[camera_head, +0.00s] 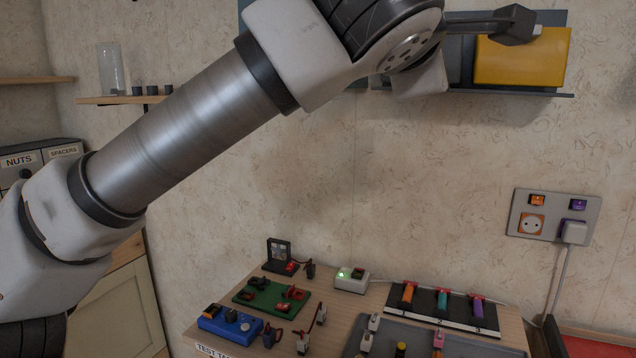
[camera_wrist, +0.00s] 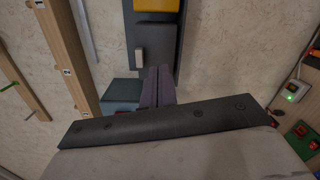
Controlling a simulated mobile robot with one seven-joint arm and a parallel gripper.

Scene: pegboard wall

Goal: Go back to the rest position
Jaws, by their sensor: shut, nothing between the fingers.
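My arm reaches across the head view from the lower left to the upper right. My gripper (camera_head: 538,31) is at its end, in front of the upper part of a yellow box (camera_head: 522,62) on a dark wall shelf (camera_head: 480,93). In the wrist view my gripper (camera_wrist: 160,72) shows two dark purplish fingers close together, shut and empty. Past the fingertips are a dark panel (camera_wrist: 160,30) with a small light grey block (camera_wrist: 140,54) and a yellow surface (camera_wrist: 155,5). I cannot tell from the head view whether the fingers touch the box.
A wooden bench (camera_head: 235,288) below carries a blue box (camera_head: 230,322), a green board (camera_head: 272,296), a white box with a green light (camera_head: 351,280) and several coloured cylinders. A socket plate (camera_head: 520,212) is on the right wall. A small shelf with a glass (camera_head: 110,70) is at left.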

